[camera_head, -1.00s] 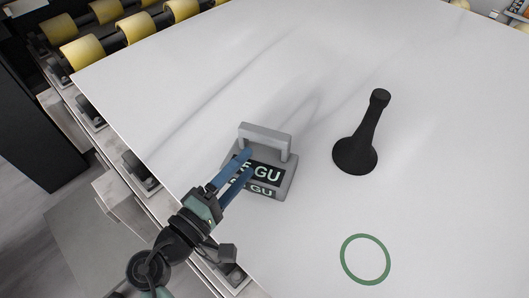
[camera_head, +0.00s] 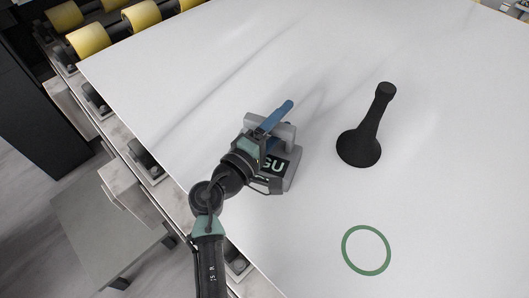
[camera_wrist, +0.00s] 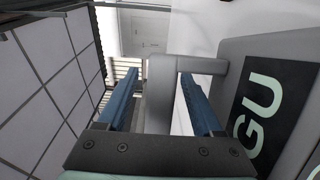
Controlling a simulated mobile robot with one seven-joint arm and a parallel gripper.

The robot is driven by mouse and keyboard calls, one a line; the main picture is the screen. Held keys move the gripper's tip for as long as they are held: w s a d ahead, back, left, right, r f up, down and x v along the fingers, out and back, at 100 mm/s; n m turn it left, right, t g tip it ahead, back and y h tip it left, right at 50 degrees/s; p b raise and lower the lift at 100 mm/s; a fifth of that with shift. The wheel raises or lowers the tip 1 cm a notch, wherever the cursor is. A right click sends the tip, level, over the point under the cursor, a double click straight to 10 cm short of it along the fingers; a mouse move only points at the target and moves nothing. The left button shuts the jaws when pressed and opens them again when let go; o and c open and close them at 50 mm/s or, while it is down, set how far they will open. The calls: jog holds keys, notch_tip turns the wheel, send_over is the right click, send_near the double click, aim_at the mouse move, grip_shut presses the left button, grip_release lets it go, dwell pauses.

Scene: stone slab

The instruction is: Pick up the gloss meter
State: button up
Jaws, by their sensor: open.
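The gloss meter (camera_head: 290,172) is a grey box with a black "GU" label and a raised grey handle on top. It stands on the white slab, partly hidden behind my gripper in the head view. My gripper (camera_head: 279,116) is open at the handle, with its blue fingers pointing away from my arm. In the wrist view, the handle (camera_wrist: 160,85) of the gloss meter shows between the two blue fingers of my gripper (camera_wrist: 160,95), with a gap on each side. The labelled body (camera_wrist: 268,105) lies to the right.
A green ring (camera_head: 366,250) is marked on the slab nearer the front. Yellow rollers (camera_head: 142,18) line the far left edge.

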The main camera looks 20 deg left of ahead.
grip_shut()
jog(key=shift+r, duration=0.1)
dwell(0.3)
